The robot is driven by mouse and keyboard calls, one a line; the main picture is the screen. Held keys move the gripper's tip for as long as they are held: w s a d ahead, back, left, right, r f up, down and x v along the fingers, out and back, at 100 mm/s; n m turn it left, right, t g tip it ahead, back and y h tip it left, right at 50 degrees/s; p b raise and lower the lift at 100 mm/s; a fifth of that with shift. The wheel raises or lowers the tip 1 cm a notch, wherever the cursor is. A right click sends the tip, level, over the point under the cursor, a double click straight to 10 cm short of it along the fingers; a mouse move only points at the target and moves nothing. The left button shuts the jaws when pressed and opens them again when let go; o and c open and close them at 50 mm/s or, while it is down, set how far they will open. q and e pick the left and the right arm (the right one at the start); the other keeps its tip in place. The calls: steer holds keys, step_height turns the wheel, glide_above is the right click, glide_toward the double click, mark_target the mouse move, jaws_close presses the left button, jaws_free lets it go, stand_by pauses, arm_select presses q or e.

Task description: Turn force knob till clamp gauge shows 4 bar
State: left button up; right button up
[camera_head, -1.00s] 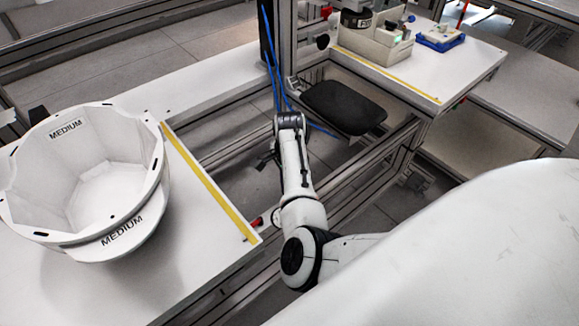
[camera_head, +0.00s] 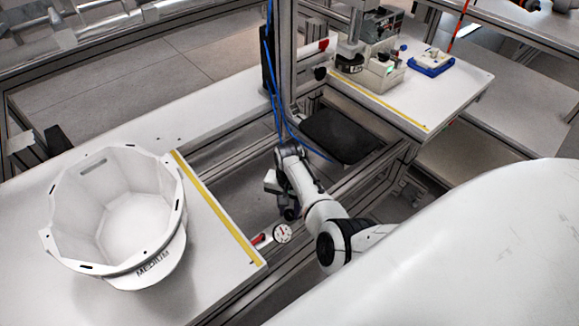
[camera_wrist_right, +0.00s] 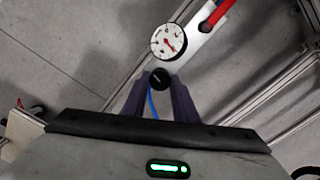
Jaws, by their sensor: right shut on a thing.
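The clamp gauge (camera_head: 282,233) is a small round white dial at the front edge of the left table. In the right wrist view the gauge (camera_wrist_right: 169,42) shows a red needle, but its numbers are too small to read. The black force knob (camera_wrist_right: 160,77) is just below the dial in that view. My right gripper (camera_wrist_right: 160,88) is shut on the knob, with one dark finger on either side. In the head view the gripper is partly hidden behind my wrist, and the knob cannot be made out. My left gripper is not in view.
A red lever (camera_head: 259,239) sits beside the gauge. A white helmet shell (camera_head: 118,215) marked MEDIUM stands on the left white table (camera_head: 215,215). Aluminium frame rails (camera_head: 285,45) and blue hoses surround my arm. A second table (camera_head: 440,100) at the back right holds a beige device and a blue tray.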

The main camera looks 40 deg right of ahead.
mark_target(290, 213)
steer(key=shift+d+n+p, duration=0.1)
steer(key=shift+n+p, duration=0.35)
steer(key=shift+n, duration=0.65)
steer(key=o, duration=1.1)
steer(key=shift+c, duration=0.2)
step_height(290, 213, up, 10)
steer(key=p, duration=0.2)
steer(key=shift+p, duration=0.3)
